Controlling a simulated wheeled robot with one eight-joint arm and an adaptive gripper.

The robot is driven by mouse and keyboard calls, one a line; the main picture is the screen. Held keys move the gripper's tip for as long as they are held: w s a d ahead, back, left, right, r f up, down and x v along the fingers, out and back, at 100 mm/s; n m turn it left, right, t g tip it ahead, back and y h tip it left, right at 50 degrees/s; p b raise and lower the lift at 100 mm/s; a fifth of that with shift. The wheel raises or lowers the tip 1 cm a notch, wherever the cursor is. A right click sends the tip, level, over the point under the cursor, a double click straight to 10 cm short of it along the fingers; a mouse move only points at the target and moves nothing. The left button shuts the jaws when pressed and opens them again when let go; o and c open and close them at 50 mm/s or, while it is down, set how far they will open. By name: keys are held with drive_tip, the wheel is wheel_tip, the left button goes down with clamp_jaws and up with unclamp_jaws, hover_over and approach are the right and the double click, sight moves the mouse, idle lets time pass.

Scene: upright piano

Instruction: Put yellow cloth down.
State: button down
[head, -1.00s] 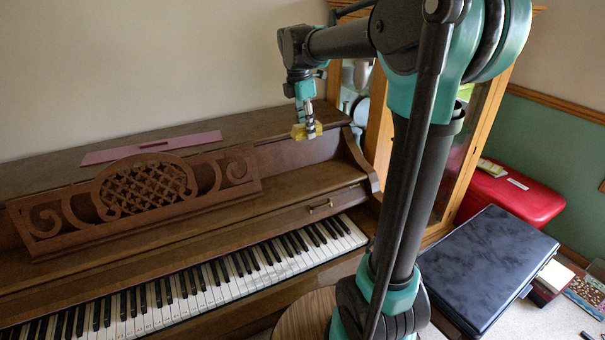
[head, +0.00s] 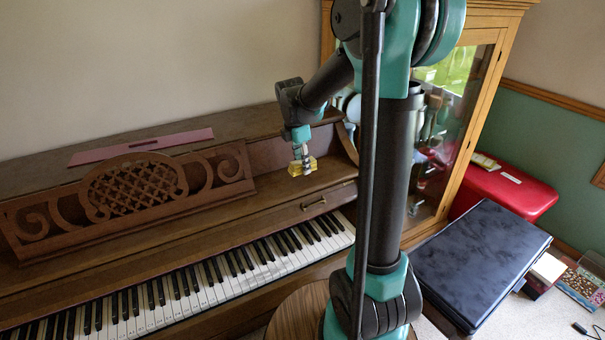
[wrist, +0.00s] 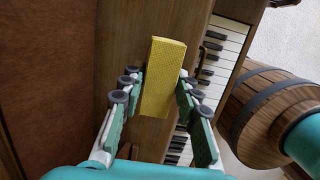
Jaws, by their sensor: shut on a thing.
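The yellow cloth (wrist: 163,80) is a folded, block-like piece held between the fingers of my gripper (wrist: 158,95) in the wrist view. In the head view my gripper (head: 301,158) points down with the yellow cloth (head: 309,167) at its tips, in front of the right end of the piano's upper panel. The cloth appears over the wooden ledge behind the keys, right of the carved music stand. I cannot tell from these views whether its underside touches the wood.
The piano keys (head: 220,273) run below the wooden ledge (head: 255,212), which has a small handle. The carved music stand (head: 135,188) is on the left. A pink strip (head: 142,146) lies on the piano top.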

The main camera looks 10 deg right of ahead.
sight(303, 181)
drive_tip(key=shift+f, duration=1.95)
drive_tip(key=shift+s+f, duration=0.15)
drive_tip(key=shift+f, duration=0.15)
drive_tip(key=c, duration=1.1)
unclamp_jaws()
drive_tip(key=shift+f, duration=0.15)
drive_tip(key=r, duration=0.4)
drive_tip(key=a+r, duration=0.1)
drive_tip(key=r, duration=0.7)
drive_tip(key=shift+s+a+r, duration=0.2)
drive_tip(key=shift+a+r, duration=0.05)
drive_tip(key=shift+a, duration=0.05)
drive_tip(key=s+d+f+m+t, duration=0.1)
drive_tip(key=s+d+f+m, duration=0.1)
drive_tip(key=s+f+m, duration=0.3)
drive_tip(key=s+d+f+m+t+y, duration=0.1)
drive_tip(key=s+f+m, duration=0.4)
drive_tip(key=s+m, duration=0.4)
drive_tip(key=s+d+f+m+t, duration=0.1)
drive_tip(key=s+d+f+m, duration=0.1)
drive_tip(key=s+f+m, duration=0.3)
drive_tip(key=shift+s+d+f+m+t+y, duration=0.15)
drive_tip(key=shift+s+f+m+y, duration=0.05)
drive_tip(key=shift+s+m, duration=0.45)
drive_tip(key=shift+s+d+f+m+t+y, duration=0.15)
drive_tip(key=shift+s+f+m+y, duration=0.05)
drive_tip(key=shift+s+m, duration=0.4)
